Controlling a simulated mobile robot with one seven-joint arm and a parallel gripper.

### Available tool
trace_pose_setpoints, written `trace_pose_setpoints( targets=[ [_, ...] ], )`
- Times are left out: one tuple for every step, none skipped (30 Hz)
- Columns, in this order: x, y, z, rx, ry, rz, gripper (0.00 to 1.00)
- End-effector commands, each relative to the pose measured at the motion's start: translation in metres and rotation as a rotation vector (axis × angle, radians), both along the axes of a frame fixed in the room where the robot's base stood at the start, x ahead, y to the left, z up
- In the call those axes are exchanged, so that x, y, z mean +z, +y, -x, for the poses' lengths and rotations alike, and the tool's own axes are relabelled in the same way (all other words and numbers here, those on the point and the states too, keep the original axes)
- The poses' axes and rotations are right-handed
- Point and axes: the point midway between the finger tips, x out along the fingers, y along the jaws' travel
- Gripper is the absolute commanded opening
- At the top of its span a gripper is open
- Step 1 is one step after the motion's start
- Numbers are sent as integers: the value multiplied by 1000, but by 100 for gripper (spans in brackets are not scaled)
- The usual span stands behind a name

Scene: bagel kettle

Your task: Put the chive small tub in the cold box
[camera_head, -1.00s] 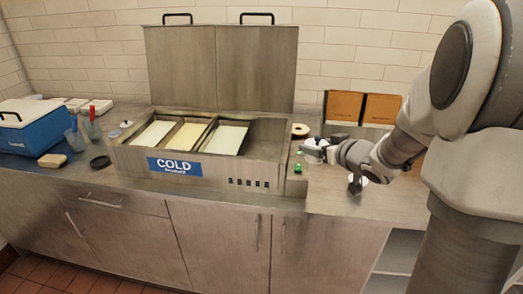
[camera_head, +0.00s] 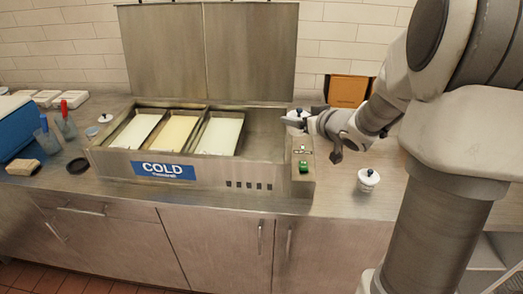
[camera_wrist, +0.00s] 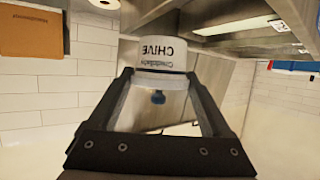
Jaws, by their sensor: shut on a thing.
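The chive small tub (camera_wrist: 162,52) is white with a dark label that reads upside down in the wrist view. My gripper (camera_wrist: 158,78) is shut on it, one finger on each side. In the head view my gripper (camera_head: 312,122) holds the tub (camera_head: 292,118) by the right end of the cold box, partly hidden. The cold box (camera_head: 200,177) is a steel unit with a blue COLD sign and a raised lid. Three filled pans sit in its left and middle part; the bay at its right end looks empty.
Another white tub (camera_head: 368,179) stands on the counter right of the box. A green button (camera_head: 303,167) is on the box's right end. The raised lid (camera_head: 205,55) stands behind. A blue cooler (camera_head: 15,128) and squeeze bottles (camera_head: 65,122) are at the left.

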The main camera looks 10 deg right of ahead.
Motion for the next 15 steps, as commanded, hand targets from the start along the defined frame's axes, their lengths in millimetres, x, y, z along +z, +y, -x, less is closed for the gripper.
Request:
trace_pose_setpoints(
  targets=[
    [-12, 13, -3, 6, 3, -2, 24],
    [-17, 19, -6, 6, 3, -2, 24],
    [-23, 29, -9, 7, 4, -2, 24],
    [-27, 36, -11, 8, 4, -3, 24],
    [-31, 42, -13, 8, 3, -3, 24],
    [-36, 51, -16, 9, 3, -2, 24],
    [-40, 57, -18, 8, 3, -1, 24],
    [-43, 63, -20, 8, 3, -1, 24],
    [-48, 70, -23, 8, 2, -2, 24],
    [-51, 75, -25, 8, 2, -2, 24],
    [-53, 79, -26, 6, 3, -2, 24],
    [-56, 84, -28, 6, 2, -1, 24],
    [-57, 88, -30, 5, 1, -2, 24],
    [-59, 91, -31, 5, 1, -1, 24],
    [-60, 93, -32, 3, 1, -1, 24]
  ],
)
